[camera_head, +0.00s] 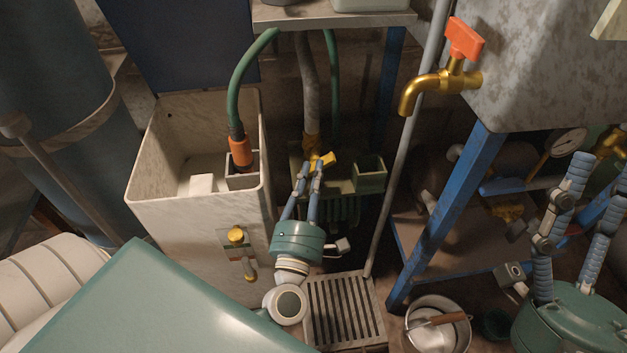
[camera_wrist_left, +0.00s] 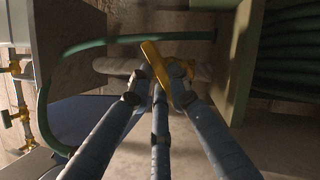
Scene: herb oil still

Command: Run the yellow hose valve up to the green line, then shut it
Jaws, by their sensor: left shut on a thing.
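The yellow hose valve (camera_head: 311,142) sits at the lower end of a grey hose (camera_head: 307,80), behind the stone tank's right side. My left gripper (camera_head: 313,168) is shut on its yellow handle (camera_head: 327,160). In the left wrist view the handle (camera_wrist_left: 153,62) stands between my fingertips, slanting up to the left. A small gauge plate with brass fittings (camera_head: 237,250) is on the tank's front. A coloured band shows there, but I cannot clearly pick out a green line or a liquid level. My right gripper (camera_head: 577,190) is at the right, fingers apart and empty.
A stone tank (camera_head: 143,170) holds a green hose with an orange end (camera_head: 240,152). A brass tap with an orange handle (camera_head: 464,40) juts out above right. A blue-legged stand (camera_head: 450,210), slatted grate (camera_head: 345,310) and metal pot (camera_head: 437,310) are lower right.

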